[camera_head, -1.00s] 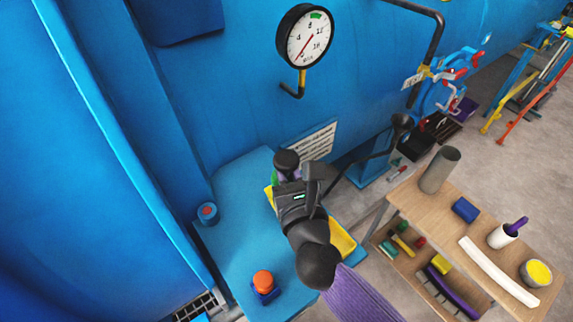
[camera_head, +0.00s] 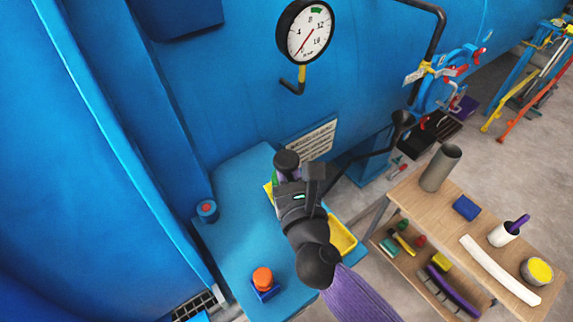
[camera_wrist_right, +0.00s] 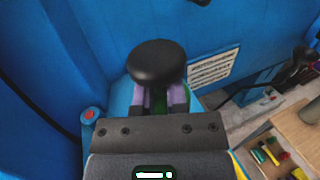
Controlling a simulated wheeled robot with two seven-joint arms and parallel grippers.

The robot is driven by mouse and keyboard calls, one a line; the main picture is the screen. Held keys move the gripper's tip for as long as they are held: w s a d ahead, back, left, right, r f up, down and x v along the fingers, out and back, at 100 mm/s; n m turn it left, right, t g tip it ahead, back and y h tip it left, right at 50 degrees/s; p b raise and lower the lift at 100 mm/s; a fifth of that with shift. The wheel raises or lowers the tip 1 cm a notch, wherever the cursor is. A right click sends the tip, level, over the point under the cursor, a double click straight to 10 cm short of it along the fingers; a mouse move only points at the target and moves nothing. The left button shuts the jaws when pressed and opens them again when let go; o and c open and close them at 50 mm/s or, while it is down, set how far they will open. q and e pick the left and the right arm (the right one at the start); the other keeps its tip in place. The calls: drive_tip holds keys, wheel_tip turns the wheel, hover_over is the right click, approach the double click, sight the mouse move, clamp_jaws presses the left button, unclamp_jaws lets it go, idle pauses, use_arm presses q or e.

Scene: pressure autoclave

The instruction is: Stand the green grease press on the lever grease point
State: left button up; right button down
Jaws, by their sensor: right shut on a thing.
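The green grease press shows as a round black knob (camera_head: 287,160) with a sliver of green below it in the head view. My right gripper (camera_head: 286,178) is shut on it, above the blue ledge. In the right wrist view the black knob (camera_wrist_right: 157,62) stands up between the lilac finger pads of the right gripper (camera_wrist_right: 160,100), with green visible between them. The rest of the press is hidden. A black lever (camera_head: 370,157) runs up right from behind the gripper to a rounded end. I cannot make out the lever grease point. My left gripper is not in view.
A yellow tray (camera_head: 342,238) lies partly under my right arm on the blue ledge (camera_head: 235,245). An orange button (camera_head: 263,279) and a red-topped button (camera_head: 207,210) stand nearby. A wooden table (camera_head: 435,207) with loose items is at right. The blue vessel wall rises behind.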

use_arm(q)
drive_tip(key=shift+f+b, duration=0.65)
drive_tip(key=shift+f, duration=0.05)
use_arm(e)
drive_tip(key=shift+f, duration=0.75)
drive_tip(key=c, duration=0.6)
unclamp_jaws()
